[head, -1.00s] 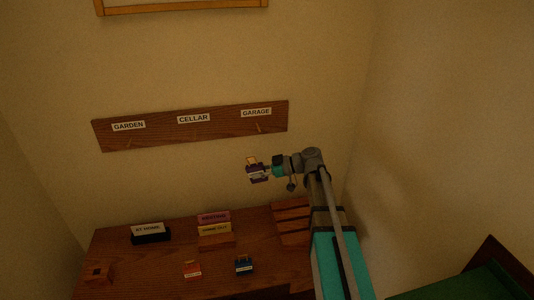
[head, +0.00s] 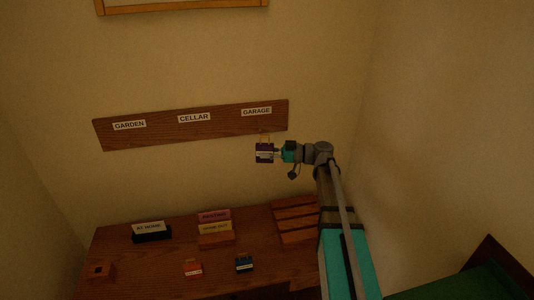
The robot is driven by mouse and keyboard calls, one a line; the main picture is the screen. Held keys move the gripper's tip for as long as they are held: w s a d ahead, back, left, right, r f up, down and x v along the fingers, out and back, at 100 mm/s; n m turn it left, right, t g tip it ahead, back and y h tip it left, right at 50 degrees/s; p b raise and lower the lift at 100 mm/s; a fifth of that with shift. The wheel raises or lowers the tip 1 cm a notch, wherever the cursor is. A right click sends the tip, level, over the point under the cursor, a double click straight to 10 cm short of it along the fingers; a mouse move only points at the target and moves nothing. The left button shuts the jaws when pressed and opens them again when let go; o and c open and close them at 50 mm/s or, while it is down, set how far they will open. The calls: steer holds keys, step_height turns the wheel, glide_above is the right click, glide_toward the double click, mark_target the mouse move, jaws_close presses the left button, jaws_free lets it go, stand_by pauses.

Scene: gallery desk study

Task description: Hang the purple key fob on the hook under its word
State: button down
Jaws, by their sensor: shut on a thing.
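The purple key fob (head: 264,154) is held in my gripper (head: 279,153), just below the right part of the wooden hook board (head: 160,131). A yellowish loop (head: 264,139) stands up from the fob, close to the board's lower edge under the GARAGE label (head: 256,112). The fob has a pale label too small to read. The board also carries a GARDEN label (head: 129,125) and a CELLAR label (head: 194,118). The hook under GARAGE is hard to make out; I cannot tell whether the loop touches it.
On the wooden desk (head: 130,265) below are a red fob (head: 193,269), a blue fob (head: 244,265), a black sign holder (head: 152,237), stacked word signs (head: 215,229) and a slatted wooden rack (head: 296,222). The wall left of my gripper is clear.

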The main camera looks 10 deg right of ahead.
steer(key=shift+w, duration=0.3)
steer(key=w+f+b, duration=0.1)
steer(key=w, duration=0.8)
steer(key=shift+w+f, duration=0.2)
steer(key=shift+w, duration=0.15)
stand_by(1.3)
steer(key=shift+b, duration=0.3)
stand_by(0.4)
steer(key=shift+c, duration=2.1)
jaws_free()
steer(key=v, duration=1.2)
steer(key=shift+a, duration=0.1)
